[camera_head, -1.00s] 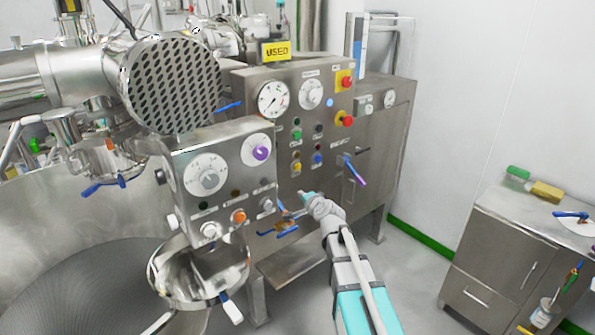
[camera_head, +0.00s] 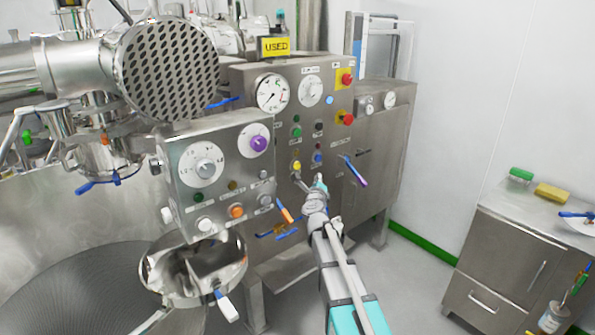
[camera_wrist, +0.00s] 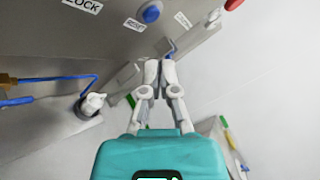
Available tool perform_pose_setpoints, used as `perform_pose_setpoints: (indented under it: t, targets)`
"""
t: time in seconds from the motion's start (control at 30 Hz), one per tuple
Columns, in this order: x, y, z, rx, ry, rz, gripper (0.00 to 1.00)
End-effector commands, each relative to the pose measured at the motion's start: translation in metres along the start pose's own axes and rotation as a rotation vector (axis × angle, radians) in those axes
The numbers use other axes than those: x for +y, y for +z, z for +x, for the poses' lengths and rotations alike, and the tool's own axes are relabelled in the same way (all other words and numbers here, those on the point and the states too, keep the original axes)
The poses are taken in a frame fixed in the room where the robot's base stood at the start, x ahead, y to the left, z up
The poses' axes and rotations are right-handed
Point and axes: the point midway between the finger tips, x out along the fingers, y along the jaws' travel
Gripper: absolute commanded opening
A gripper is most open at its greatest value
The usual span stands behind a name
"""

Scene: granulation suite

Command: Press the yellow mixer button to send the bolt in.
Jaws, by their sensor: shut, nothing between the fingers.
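The yellow button (camera_head: 297,166) sits low on the steel control panel (camera_head: 245,85), left of the blue button (camera_head: 318,158). My gripper (camera_head: 320,178) is in front of the panel, right of and slightly below the yellow button in the picture. The gap to the panel is hard to judge. In the wrist view, my gripper (camera_wrist: 160,64) has its fingers together and holds nothing. A blue button (camera_wrist: 149,11) shows above and left of the fingertips there. I cannot make out the yellow button in the wrist view. I do not see a bolt in either view.
A box with dials (camera_head: 220,160) juts out left of my arm, above a steel bowl (camera_head: 195,270). A handle with blue and purple parts (camera_head: 355,170) sticks out to the right. Red buttons (camera_head: 347,118) are higher up. A cabinet (camera_head: 520,260) stands right, beyond free floor.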

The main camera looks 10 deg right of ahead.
Motion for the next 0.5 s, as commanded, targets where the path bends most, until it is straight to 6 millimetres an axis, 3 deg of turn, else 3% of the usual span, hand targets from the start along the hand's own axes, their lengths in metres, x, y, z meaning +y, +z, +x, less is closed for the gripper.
perform_pose_setpoints:
  t: [0.5]
  targets:
    - [-0.0026, -0.0063, 0.0026, 0.021, -0.018, 0.037, 0.00]
